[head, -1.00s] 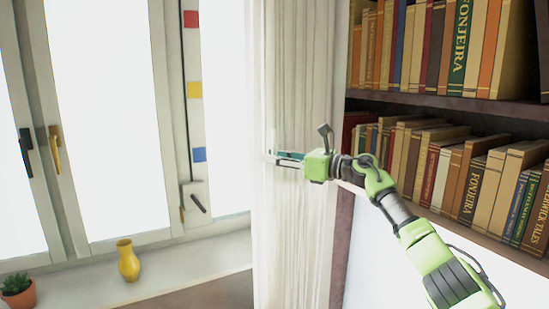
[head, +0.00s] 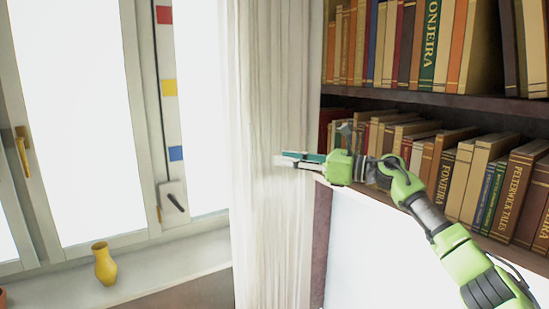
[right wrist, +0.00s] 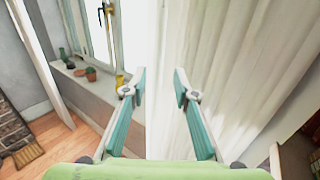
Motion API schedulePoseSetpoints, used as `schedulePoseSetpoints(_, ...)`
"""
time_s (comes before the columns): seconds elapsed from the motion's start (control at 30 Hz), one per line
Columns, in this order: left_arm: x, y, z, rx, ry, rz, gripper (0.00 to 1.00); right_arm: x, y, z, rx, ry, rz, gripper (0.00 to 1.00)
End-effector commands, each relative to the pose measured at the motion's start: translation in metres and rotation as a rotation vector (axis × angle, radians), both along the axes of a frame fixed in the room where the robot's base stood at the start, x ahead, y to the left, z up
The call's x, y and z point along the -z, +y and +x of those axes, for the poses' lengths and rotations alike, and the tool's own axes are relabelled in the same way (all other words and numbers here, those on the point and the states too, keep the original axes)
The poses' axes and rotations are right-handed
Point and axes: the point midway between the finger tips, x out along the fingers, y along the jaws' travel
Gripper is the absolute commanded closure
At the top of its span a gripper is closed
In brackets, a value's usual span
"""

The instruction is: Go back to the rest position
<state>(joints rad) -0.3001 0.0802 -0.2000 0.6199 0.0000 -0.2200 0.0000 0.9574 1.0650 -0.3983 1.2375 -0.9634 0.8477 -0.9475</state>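My right gripper (head: 283,159) shows in the head view in front of the right part of the white curtain (head: 262,90), its fingers pointing left. In the right wrist view the two teal fingers (right wrist: 159,73) are apart with nothing held between them. The curtain (right wrist: 235,60) fills the right side of that view, and its left edge shows beyond the gap between the fingers. I cannot tell whether a finger touches the cloth. My left gripper is in neither view.
A bookshelf (head: 420,98) full of books stands behind my right arm. A yellow vase (head: 104,264) stands on the window sill (head: 165,268) at the left. The right wrist view also shows a potted plant (right wrist: 90,74) on the sill and a wooden floor (right wrist: 60,138).

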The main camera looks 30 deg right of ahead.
Motion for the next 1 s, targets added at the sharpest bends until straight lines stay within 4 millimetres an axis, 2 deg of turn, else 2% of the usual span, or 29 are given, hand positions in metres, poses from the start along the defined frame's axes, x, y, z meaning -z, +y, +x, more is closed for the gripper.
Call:
schedulePoseSetpoints(0.57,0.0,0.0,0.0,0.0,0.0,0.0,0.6,-0.001,-0.003,-0.005,-0.001,-0.001,-0.001,0.73)
schedulePoseSetpoints(0.67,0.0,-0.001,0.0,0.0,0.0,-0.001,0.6,0.005,-0.002,-0.002,0.0,0.01,0.019,0.73)
schedulePoseSetpoints(0.77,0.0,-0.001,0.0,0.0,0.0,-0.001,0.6,0.033,0.002,0.01,0.008,0.064,0.125,0.73)
schedulePoseSetpoints(0.83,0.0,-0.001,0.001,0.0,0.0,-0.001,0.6,0.069,0.004,0.024,0.026,0.135,0.262,0.73)
schedulePoseSetpoints(0.87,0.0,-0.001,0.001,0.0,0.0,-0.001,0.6,0.087,0.005,0.03,0.038,0.171,0.334,0.73)
schedulePoseSetpoints(0.97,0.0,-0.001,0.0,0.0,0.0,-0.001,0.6,0.161,0.005,0.046,0.102,0.307,0.588,0.73)
schedulePoseSetpoints(1.0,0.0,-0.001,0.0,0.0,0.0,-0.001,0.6,0.192,0.004,0.05,0.133,0.359,0.686,0.73)
